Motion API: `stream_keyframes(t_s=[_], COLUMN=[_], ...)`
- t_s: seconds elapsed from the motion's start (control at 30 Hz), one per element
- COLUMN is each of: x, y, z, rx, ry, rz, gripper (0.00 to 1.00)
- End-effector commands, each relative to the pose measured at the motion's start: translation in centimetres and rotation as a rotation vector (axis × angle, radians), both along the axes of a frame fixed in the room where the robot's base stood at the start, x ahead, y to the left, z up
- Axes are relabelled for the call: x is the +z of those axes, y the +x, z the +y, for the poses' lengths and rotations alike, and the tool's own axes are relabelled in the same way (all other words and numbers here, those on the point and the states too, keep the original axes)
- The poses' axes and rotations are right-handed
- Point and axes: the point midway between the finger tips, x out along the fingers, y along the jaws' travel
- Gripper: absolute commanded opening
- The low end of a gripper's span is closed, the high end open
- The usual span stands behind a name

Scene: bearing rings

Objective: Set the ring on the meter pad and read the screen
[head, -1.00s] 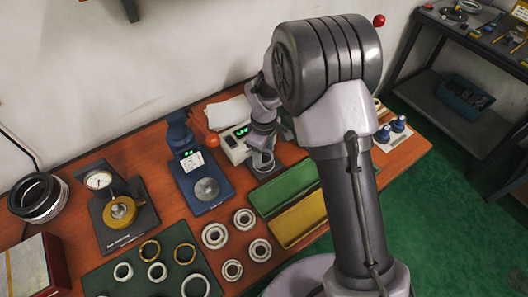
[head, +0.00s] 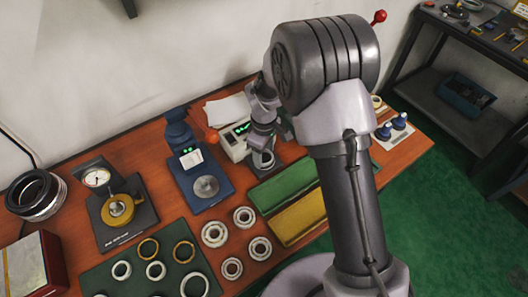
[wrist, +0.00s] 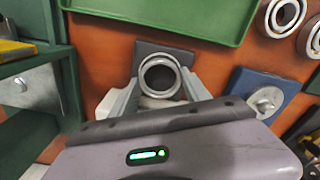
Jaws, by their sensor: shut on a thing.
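My gripper (wrist: 160,84) is shut on a bearing ring (wrist: 159,61), with one finger on each side of it. The ring is held over a dark square pad (wrist: 150,46); I cannot tell whether it touches the pad. In the head view my gripper (head: 263,152) points down at the ring (head: 263,161), beside a pale meter box (head: 232,147). The box has a small green-lit screen (head: 241,129), partly hidden by my arm and too small to read.
A green tray (head: 281,185) and a yellow tray (head: 298,220) lie close in front. A blue device (head: 203,187) with a round metal plate stands left. Several loose rings lie at the front, and a dial gauge (head: 98,178) stands further left. Blue-topped items (head: 399,121) stand right.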

Motion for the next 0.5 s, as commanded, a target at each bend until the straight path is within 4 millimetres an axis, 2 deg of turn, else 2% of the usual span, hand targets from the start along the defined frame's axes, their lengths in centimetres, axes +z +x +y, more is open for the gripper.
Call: stream_keyframes(t_s=[0.5], x=[-0.56], y=[-0.01], z=[0.01], rx=[0.0], ry=[0.0], rz=[0.0], gripper=[0.16])
